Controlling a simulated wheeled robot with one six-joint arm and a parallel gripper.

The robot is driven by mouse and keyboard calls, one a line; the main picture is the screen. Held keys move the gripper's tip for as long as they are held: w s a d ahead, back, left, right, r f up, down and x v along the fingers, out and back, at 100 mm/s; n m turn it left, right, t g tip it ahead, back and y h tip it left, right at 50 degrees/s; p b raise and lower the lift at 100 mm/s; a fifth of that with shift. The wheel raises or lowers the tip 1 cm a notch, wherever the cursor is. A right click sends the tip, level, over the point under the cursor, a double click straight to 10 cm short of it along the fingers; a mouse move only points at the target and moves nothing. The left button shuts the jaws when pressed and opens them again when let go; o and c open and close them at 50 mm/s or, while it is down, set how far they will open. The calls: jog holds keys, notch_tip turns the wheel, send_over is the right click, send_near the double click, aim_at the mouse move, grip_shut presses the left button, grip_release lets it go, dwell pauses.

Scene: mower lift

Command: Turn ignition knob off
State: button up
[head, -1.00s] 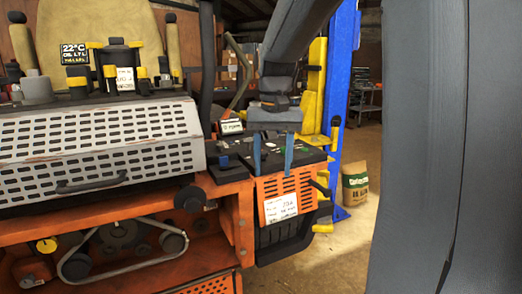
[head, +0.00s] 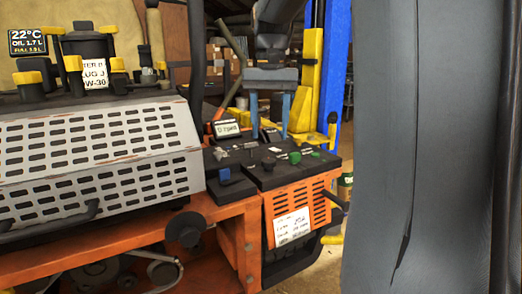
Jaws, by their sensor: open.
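The black control panel (head: 262,178) sits on top of the orange side box of the mower, right of centre. It carries a black knob (head: 268,163), green knobs (head: 295,158) and a blue knob (head: 224,175). I cannot tell which one is the ignition knob, and no marking is readable. My gripper (head: 270,112) hangs over the far side of the panel, its two blue fingers pointing down. It is open with nothing between the fingers, apart from the knobs in the picture.
A perforated grey cover (head: 100,150) fills the left, with oil containers (head: 92,62) above it. A small display (head: 226,128) stands at the panel's back. A blue post (head: 334,70) and a yellow part (head: 308,75) stand behind. My grey arm blocks the right side.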

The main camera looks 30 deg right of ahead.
aim_at(269, 160)
jog(key=shift+a+f+p, duration=0.1)
jog(key=shift+f+p, duration=0.55)
jog(key=shift+f, duration=3.2)
jog(key=c, duration=1.1)
